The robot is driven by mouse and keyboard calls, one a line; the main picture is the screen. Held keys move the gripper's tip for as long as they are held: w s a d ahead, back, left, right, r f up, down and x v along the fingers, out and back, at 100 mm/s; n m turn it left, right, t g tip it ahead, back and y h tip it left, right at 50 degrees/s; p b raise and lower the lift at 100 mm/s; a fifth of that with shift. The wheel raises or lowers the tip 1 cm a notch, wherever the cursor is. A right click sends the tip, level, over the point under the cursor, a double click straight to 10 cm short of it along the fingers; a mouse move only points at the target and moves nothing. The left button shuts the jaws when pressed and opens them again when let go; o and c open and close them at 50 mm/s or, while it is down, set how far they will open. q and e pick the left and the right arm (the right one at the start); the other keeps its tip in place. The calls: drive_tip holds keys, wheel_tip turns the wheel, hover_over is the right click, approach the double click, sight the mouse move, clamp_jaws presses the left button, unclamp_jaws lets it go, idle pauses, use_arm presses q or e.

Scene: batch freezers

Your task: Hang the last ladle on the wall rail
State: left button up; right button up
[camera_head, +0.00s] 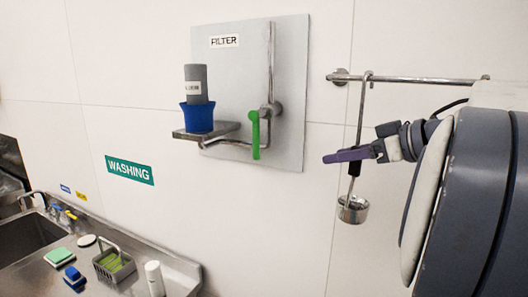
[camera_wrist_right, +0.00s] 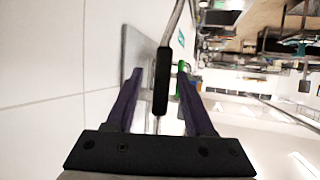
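A ladle with a steel shaft, black grip and small metal cup (camera_head: 353,210) hangs slightly tilted below the wall rail (camera_head: 420,80). Its hooked top is at the rail, near the rail's left end. My right gripper (camera_head: 340,156) has purple fingers and is at the ladle's grip, above the cup. In the right wrist view, the black grip (camera_wrist_right: 162,80) stands between the two spread fingers, with a visible gap on each side. No other ladle shows on the visible part of the rail. My left gripper is not in view.
A grey filter panel (camera_head: 290,60) with a pipe, green handle (camera_head: 256,135) and small shelf (camera_head: 225,131) with a blue cup is left of the rail. A sink counter (camera_head: 180,275) with sponges, a basket and a white bottle is at lower left. Bare wall lies between.

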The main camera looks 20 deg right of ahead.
drive_tip(key=b+v, duration=0.2)
drive_tip(key=v, duration=0.8)
drive_tip(key=shift+s+b, duration=0.25)
drive_tip(key=shift+b, duration=0.15)
